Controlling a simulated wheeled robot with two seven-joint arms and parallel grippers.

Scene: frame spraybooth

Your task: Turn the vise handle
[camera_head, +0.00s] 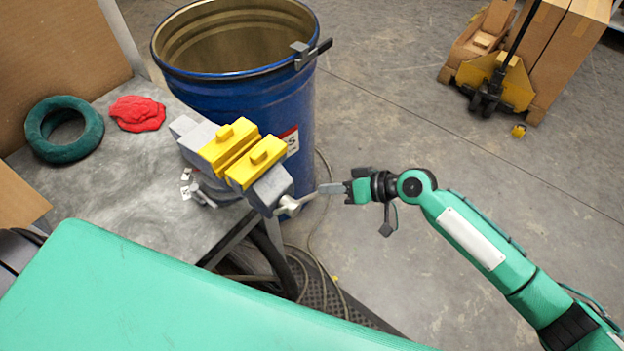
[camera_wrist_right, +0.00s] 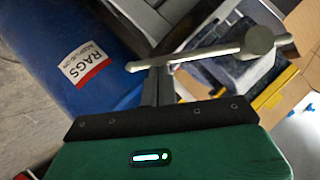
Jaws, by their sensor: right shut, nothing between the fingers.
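The grey vise (camera_head: 270,187) with yellow jaw covers (camera_head: 254,163) sits at the corner of the metal table. Its silver handle bar (camera_head: 296,203) sticks out on the near right side. In the right wrist view the handle bar (camera_wrist_right: 205,56) runs across the picture from a round hub (camera_wrist_right: 259,39). My left gripper is not in view.
A blue drum (camera_head: 225,110) labelled RAGS in the right wrist view (camera_wrist_right: 84,64) stands close behind the vise. A green ring (camera_head: 64,129) and red cloth (camera_head: 137,113) lie on the table (camera_head: 110,190). Open floor lies right; a pallet jack (camera_head: 497,82) with boxes is far off.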

